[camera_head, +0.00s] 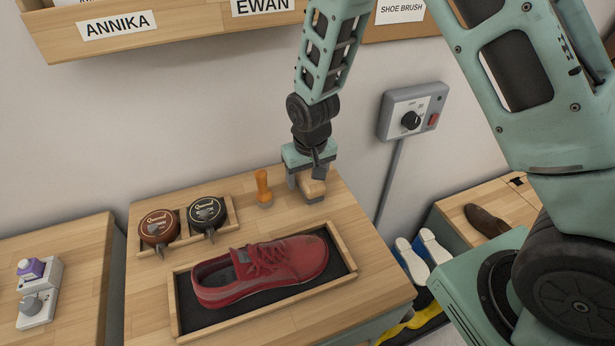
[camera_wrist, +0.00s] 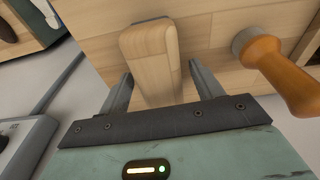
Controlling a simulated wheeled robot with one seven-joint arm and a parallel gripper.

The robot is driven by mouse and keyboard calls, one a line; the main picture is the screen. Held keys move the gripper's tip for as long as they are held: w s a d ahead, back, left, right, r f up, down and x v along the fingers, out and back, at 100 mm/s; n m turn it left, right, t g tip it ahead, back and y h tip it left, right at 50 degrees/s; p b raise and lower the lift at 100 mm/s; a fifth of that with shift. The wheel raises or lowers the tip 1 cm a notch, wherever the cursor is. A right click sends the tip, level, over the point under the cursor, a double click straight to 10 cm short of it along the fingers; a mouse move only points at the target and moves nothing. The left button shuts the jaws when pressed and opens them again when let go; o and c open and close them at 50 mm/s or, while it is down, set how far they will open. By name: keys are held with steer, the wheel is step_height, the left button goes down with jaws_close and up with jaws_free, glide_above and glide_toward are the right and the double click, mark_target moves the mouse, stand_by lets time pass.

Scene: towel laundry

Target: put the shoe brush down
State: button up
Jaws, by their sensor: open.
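The shoe brush (camera_head: 314,189) is a pale wooden block at the back right of the wooden table (camera_head: 355,240). In the wrist view the brush (camera_wrist: 150,55) lies between the two fingers of my gripper (camera_wrist: 160,70), with a visible gap on both sides. My gripper (camera_head: 304,184) is open, pointing down around the brush. The brush appears to rest on the table top; its underside is hidden. A label reading SHOE BRUSH (camera_head: 400,11) is on the board high on the wall.
An orange-handled tool (camera_head: 263,187) stands upright just left of my gripper. Two round tins (camera_head: 157,228) (camera_head: 207,215) sit in a wooden holder (camera_head: 172,245). A red shoe (camera_head: 262,270) lies in a black-lined tray (camera_head: 342,250) in front. A knobbed wall box (camera_head: 414,110) is at right.

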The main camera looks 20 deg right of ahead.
mark_target(309, 178)
step_height(309, 178, up, 11)
steer(key=s+b, duration=0.1)
steer(key=s, duration=0.1)
steer(key=s+a+r+n, duration=0.2)
steer(key=s, duration=0.6)
steer(key=s+a+r+n+g, duration=0.1)
steer(key=s+a+r+n, duration=0.1)
steer(key=s, duration=0.6)
steer(key=s+a+r+n, duration=0.2)
steer(key=s+n, duration=0.1)
steer(key=s, duration=0.5)
steer(key=shift+s+g+y, duration=0.25)
steer(key=shift+g+y, duration=0.15)
steer(key=shift+a, duration=0.1)
